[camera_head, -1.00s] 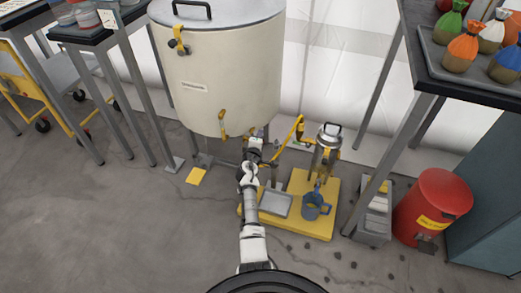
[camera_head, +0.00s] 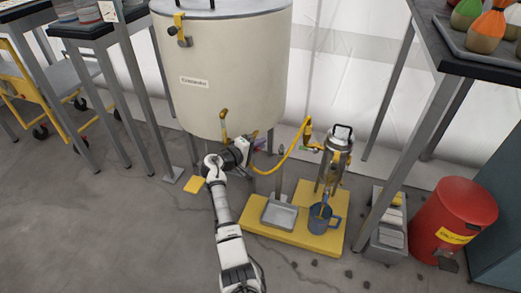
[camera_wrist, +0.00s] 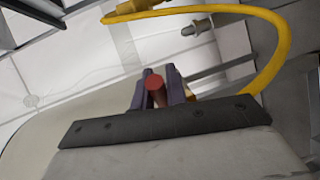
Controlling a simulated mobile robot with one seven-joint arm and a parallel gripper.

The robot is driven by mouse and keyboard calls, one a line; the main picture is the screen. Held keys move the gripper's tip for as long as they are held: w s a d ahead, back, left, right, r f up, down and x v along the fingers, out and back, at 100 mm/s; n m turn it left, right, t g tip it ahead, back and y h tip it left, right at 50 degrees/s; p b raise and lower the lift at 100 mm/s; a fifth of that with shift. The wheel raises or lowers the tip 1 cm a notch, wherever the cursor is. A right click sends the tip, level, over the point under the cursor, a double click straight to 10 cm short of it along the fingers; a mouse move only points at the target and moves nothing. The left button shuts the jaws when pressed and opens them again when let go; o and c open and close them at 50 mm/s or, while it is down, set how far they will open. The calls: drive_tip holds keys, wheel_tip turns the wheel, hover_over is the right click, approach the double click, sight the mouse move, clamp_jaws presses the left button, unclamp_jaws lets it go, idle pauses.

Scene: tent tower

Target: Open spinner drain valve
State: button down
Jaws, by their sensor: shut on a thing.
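A large cream tank (camera_head: 215,85) with a small label stands at the back. A yellow lever (camera_head: 224,117) is on its lower front. My gripper (camera_head: 256,146) is low at the tank's right side, partly hidden by my wrist in the head view. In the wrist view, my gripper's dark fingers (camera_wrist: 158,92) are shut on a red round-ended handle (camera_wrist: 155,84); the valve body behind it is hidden. A yellow hose (camera_head: 294,152) runs from near my gripper to a metal canister (camera_head: 336,150); the hose also arcs through the wrist view (camera_wrist: 283,40).
A red bin (camera_head: 456,218) and table legs stand at the right. More table legs are at the left.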

drive_tip(key=shift+s+a+m+h+b, duration=0.1)
drive_tip(key=shift+a+m+h+b, duration=0.1)
drive_tip(key=shift+m+h+b, duration=0.15)
idle(0.3)
drive_tip(key=c, duration=1.4)
unclamp_jaws()
drive_tip(key=p+v, duration=0.6)
drive_tip(key=v, duration=0.8)
drive_tip(key=shift+r, duration=0.25)
drive_tip(key=shift+w, duration=0.25)
drive_tip(key=shift+c, duration=0.5)
